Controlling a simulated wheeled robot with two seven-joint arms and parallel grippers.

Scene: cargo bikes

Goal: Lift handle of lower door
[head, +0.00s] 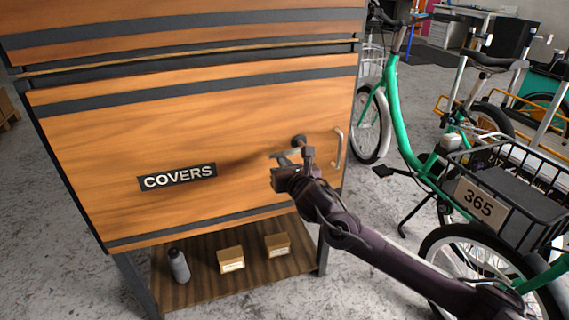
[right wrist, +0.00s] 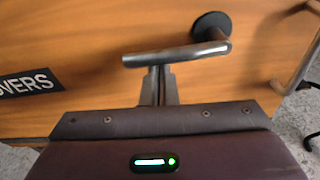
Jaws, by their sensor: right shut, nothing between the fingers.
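The lower door (head: 110,135) is an orange wood panel with dark bands and a "COVERS" label; it looks shut. Its metal lever handle (right wrist: 175,57) sticks out from a round dark rose (right wrist: 211,25) and lies nearly level, pointing left. In the head view the handle (head: 283,154) is partly hidden by my gripper. My right gripper (head: 308,153) is at the lever. In the right wrist view its fingers (right wrist: 158,84) are together, empty, with their tips just below the lever's middle; I cannot tell whether they touch it. My left gripper is not in view.
A curved pull bar (head: 339,148) is right of the lever. An open shelf (head: 200,285) below holds a grey bottle (head: 178,265) and two small boxes (head: 231,260). A green cargo bike (head: 395,120) with a black basket stands close on the right. Grey floor lies at left.

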